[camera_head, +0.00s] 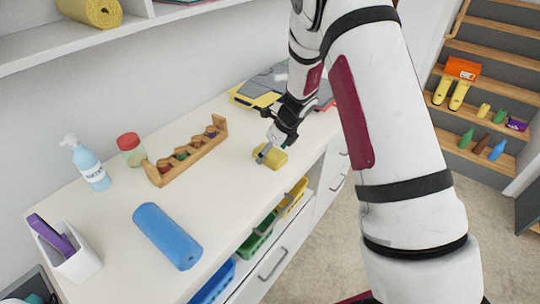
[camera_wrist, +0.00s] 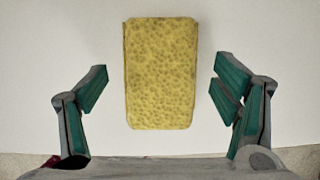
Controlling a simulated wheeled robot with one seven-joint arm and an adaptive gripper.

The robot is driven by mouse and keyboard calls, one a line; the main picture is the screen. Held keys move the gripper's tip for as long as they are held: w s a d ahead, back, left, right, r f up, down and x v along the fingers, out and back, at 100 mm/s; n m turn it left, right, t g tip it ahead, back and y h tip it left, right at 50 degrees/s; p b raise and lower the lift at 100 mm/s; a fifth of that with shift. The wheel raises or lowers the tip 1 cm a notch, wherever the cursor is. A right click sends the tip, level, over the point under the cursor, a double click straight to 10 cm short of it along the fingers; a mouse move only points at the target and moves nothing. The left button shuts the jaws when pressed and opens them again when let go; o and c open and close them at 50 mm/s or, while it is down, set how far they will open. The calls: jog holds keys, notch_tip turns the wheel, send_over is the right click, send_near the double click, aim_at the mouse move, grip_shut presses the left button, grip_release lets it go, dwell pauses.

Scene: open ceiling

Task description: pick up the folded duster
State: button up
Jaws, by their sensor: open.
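The folded duster looks like a yellow, speckled rectangular block (camera_wrist: 161,74). In the wrist view it lies on the white top between my two fingers, a little nearer the far side, with a gap on each side. In the head view the yellow duster (camera_head: 272,156) lies near the front edge of the counter. My gripper (camera_head: 268,148) is over it, pointing down, and partly hides it. In the wrist view my gripper (camera_wrist: 160,88) is open, its green-padded fingers apart and not touching the duster.
On the white counter (camera_head: 110,215) are a blue roll (camera_head: 167,236), a wooden rack (camera_head: 187,156), a pump bottle (camera_head: 87,165), a red-lidded jar (camera_head: 131,150) and a white holder (camera_head: 65,250). Dark and yellow flat items (camera_head: 262,88) lie behind my gripper. Coloured baskets (camera_head: 257,238) sit below the front edge.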

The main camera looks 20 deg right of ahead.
jog(key=shift+f, duration=0.25)
dwell(0.4)
jog(key=c, duration=1.2)
